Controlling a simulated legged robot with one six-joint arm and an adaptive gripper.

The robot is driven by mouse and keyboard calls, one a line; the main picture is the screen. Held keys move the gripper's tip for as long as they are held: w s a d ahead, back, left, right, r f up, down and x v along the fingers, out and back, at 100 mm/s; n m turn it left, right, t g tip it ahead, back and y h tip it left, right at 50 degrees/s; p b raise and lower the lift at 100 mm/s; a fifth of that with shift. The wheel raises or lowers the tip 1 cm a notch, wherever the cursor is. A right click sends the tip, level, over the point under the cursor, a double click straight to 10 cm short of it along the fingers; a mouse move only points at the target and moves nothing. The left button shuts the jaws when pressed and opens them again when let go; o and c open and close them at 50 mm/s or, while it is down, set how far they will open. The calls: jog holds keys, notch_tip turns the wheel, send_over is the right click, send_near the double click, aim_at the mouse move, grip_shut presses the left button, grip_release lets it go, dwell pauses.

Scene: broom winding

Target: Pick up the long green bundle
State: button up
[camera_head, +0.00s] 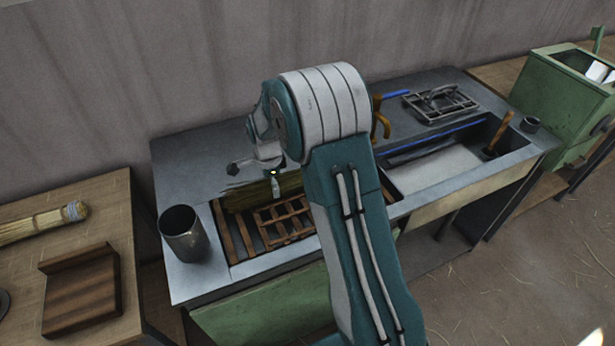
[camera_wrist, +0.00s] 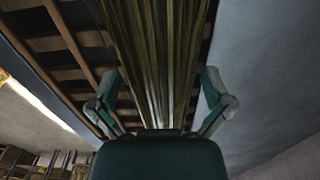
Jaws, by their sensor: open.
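The long green bundle (camera_head: 262,192) lies over the slatted wooden part of the grey bench, along its back edge. My arm hides its right part in the head view. In the wrist view the bundle (camera_wrist: 155,60) runs from the top edge down between the two fingers. My gripper (camera_wrist: 162,110) is open, with one finger on each side of the bundle and a visible gap to each side. I cannot tell how far it is above the bundle. In the head view my gripper (camera_head: 272,180) is at the bundle, partly hidden by my arm.
The grey bench (camera_head: 190,160) carries a metal cup (camera_head: 182,235) at its left front and a metal rack (camera_head: 440,103) at the back right. A wooden table (camera_head: 120,195) with a straw broom (camera_head: 45,220) and a wooden block (camera_head: 82,290) stands left. A wall rises behind.

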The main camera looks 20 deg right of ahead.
jog(key=shift+f, duration=0.8)
jog(key=shift+d, duration=0.1)
jog(key=shift+c, duration=1.3)
jog(key=c, duration=0.8)
jog(key=shift+c, duration=0.3)
jog(key=shift+r, duration=0.1)
